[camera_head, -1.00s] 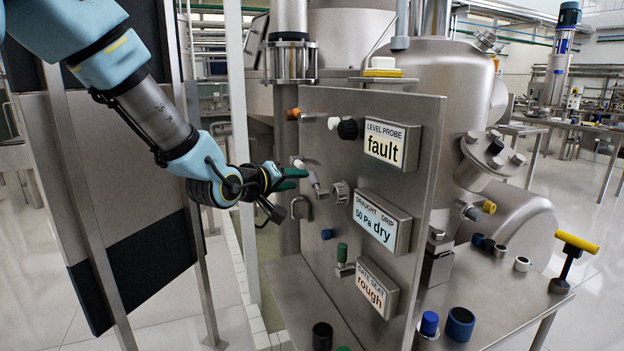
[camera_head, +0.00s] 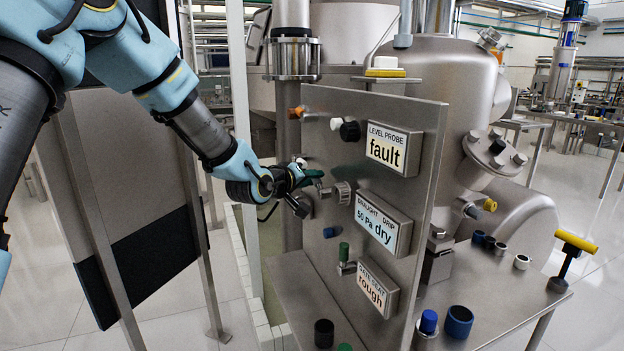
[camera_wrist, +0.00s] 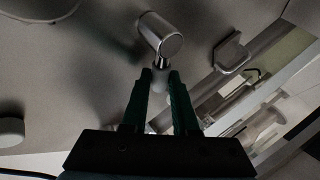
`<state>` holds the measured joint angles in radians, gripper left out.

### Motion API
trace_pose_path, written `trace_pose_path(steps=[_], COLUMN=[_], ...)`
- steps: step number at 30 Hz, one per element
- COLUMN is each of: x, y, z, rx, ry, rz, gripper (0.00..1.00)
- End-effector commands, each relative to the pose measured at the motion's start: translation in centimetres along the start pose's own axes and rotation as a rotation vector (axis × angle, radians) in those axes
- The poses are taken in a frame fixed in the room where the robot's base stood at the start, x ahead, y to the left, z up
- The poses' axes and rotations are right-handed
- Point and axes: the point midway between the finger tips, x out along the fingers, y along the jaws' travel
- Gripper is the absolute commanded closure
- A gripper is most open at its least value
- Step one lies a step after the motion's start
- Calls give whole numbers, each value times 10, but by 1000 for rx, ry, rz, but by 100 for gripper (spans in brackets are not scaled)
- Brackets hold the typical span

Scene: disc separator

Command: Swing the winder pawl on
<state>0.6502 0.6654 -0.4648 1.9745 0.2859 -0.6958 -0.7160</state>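On the upright metal panel (camera_head: 345,130) sits a short metal lever with a round barrel (camera_head: 321,187), which I take for the pawl. The barrel is close ahead in the wrist view (camera_wrist: 160,38). A thin stem runs from it towards a pale tip (camera_wrist: 160,97) lying between my fingers. My gripper (camera_head: 316,176) is at the panel. Its green fingers in the wrist view (camera_wrist: 160,76) are apart, one on each side of the stem. I cannot tell whether they touch it. A ribbed metal knob (camera_head: 342,192) is just right of the lever.
A bent metal bracket (camera_wrist: 230,52) is beside the lever in the wrist view. Displays (camera_head: 383,222) stick out at the right. A dark-based board (camera_head: 140,255) stands left behind my arm.

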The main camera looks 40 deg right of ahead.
Motion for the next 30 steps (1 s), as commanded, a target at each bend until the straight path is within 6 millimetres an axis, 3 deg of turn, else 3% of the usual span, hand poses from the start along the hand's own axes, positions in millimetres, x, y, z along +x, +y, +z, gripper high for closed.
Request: trace_pose_path(steps=[5, 30], x=[0, 0], y=[0, 0], z=[0, 0], rx=[0, 0], ry=[0, 0], rz=[0, -1], gripper=[100, 100])
